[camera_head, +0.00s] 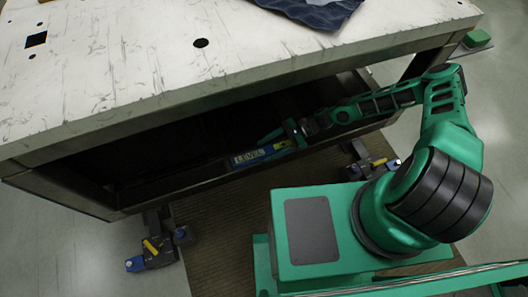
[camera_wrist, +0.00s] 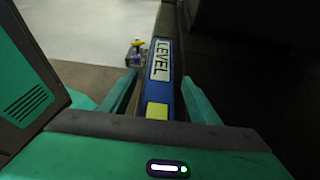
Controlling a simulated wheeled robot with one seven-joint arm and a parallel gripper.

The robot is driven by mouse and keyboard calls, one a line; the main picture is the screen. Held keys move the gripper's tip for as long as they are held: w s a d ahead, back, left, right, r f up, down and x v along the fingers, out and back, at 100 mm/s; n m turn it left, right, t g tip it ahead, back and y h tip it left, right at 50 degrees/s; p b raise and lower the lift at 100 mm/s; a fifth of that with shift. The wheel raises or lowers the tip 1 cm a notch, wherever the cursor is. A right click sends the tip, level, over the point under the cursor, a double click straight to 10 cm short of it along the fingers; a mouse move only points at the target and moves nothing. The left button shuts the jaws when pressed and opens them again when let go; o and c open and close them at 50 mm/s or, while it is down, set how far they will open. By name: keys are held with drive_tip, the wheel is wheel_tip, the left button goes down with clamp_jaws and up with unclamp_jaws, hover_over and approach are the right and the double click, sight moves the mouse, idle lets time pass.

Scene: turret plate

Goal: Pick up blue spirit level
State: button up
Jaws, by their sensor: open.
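The blue spirit level (camera_head: 250,157) lies in the dark open shelf under the worktop, near the shelf's front edge. It has a pale label reading LEVEL and a yellow patch. In the wrist view the level (camera_wrist: 161,80) runs away from me between my two green fingers. My gripper (camera_wrist: 160,95) is open, with a finger on each side of the level. In the head view my gripper (camera_head: 282,138) reaches into the shelf at the level's right end. Whether the fingers touch the level, I cannot tell.
The scratched white worktop (camera_head: 110,60) overhangs the shelf closely above my arm. A dark blue cloth (camera_head: 315,10) lies on top. The shelf's front rail (camera_head: 180,187) runs just in front of the level. Wheeled feet (camera_head: 155,245) stand below on the floor.

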drive_tip(key=shift+c, duration=0.3)
clamp_jaws()
drive_tip(key=shift+r, duration=0.1)
